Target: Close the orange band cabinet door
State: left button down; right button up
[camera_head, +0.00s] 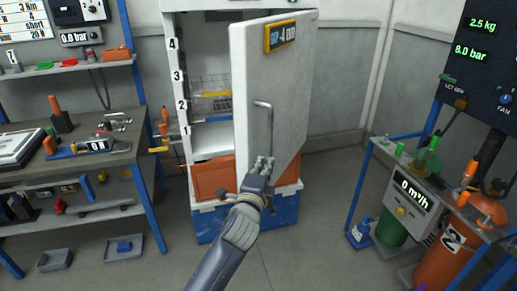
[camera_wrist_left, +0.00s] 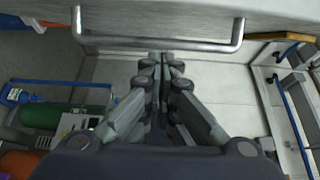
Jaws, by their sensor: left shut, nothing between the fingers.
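The white cabinet (camera_head: 183,60) stands at the back middle, with an orange band (camera_head: 212,179) low on its front above a blue base (camera_head: 215,224). Its white door (camera_head: 290,90) stands part open, hinged on the right, with an orange-framed sign near its top. A grey bar handle (camera_head: 268,125) is on the door's outer face; it also crosses the top of the left wrist view (camera_wrist_left: 160,44). My left gripper (camera_head: 264,163) is shut and empty by the handle's lower end. In the wrist view its fingertips (camera_wrist_left: 163,58) are close to the bar; contact is unclear. My right gripper is out of view.
A workbench (camera_head: 85,160) with tools and shelves stands at the left. At the right are a meter stand (camera_head: 412,202), a green cylinder and an orange cylinder (camera_head: 445,258). Grey floor between them is clear. Numbered shelves and a wire basket (camera_head: 208,95) show inside the cabinet.

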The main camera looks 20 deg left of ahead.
aim_at(269, 151)
pick_arm(q)
jog(key=w, duration=0.4)
jog(key=w+p, duration=0.1)
jog(key=w, duration=0.1)
jog(key=shift+w+a+r, duration=0.1)
jog(key=shift+w+a, duration=0.15)
jog(key=shift+a, duration=0.05)
jog(key=a+p, duration=0.1)
jog(key=a, duration=0.2)
jog(key=shift+w+a, duration=0.15)
jog(key=shift+a, duration=0.2)
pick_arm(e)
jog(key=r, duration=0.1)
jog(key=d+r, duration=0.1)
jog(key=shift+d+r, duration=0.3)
